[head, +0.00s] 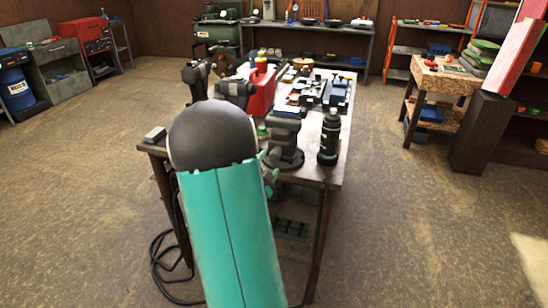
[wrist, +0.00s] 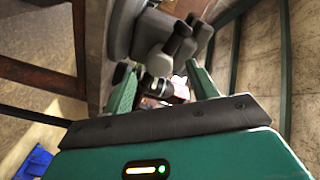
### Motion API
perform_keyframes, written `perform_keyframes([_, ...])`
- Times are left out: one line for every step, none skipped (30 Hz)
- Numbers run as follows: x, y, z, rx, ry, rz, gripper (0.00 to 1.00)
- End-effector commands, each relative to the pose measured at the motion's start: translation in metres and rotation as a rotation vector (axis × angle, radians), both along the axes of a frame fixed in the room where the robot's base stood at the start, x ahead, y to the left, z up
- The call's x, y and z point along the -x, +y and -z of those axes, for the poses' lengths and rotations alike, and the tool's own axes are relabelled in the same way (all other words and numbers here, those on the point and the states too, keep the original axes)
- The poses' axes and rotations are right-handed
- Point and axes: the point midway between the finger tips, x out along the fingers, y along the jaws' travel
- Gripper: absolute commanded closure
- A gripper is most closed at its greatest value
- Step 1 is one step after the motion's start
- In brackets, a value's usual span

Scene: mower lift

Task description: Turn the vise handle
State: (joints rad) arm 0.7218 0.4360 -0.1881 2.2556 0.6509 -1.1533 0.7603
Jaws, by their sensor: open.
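The grey vise (head: 284,135) is mounted at the near end of the workbench, just right of my arm in the head view. My gripper (head: 270,168) shows only in part there, low beside the vise, mostly hidden behind my arm. In the wrist view my gripper (wrist: 163,84) is open, with its two green fingers apart. Grey rounded parts, probably of the vise (wrist: 125,30), lie just beyond the fingers. A dark piece shows between the fingertips, but I cannot tell whether it is the vise handle. No contact is clear.
The workbench (head: 322,165) carries a black bottle (head: 329,137) right of the vise, a red can (head: 262,90) and power tools (head: 235,90) behind. A black cable (head: 160,265) lies on the floor at left. The floor to the right is open.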

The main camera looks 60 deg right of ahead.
Motion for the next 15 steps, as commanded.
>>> perform_keyframes([0.001,-0.011,0.0,0.001,0.0,0.004,0.42])
perform_keyframes([0.0,-0.016,0.0,0.001,0.0,0.004,0.42])
perform_keyframes([0.0,-0.023,0.0,0.001,0.0,0.003,0.42])
perform_keyframes([0.0,-0.028,0.001,0.0,0.001,0.003,0.42])
perform_keyframes([0.0,-0.033,0.001,0.0,0.001,0.003,0.42])
perform_keyframes([-0.001,-0.038,0.0,0.001,0.0,0.003,0.42])
perform_keyframes([-0.001,-0.041,0.0,0.0,0.0,0.002,0.42])
perform_keyframes([-0.002,-0.044,0.0,0.0,0.0,0.001,0.42])
perform_keyframes([-0.002,-0.047,0.0,-0.001,0.0,0.002,0.42])
perform_keyframes([-0.002,-0.049,0.0,-0.001,0.001,0.002,0.42])
perform_keyframes([-0.002,-0.05,0.0,-0.002,0.001,0.001,0.42])
perform_keyframes([-0.003,-0.052,0.0,-0.001,0.001,0.001,0.42])
perform_keyframes([-0.003,-0.052,0.0,-0.001,0.001,0.001,0.42])
perform_keyframes([-0.003,-0.052,0.0,-0.001,0.001,0.001,0.42])
perform_keyframes([-0.003,-0.052,0.0,-0.001,0.001,0.001,0.42])
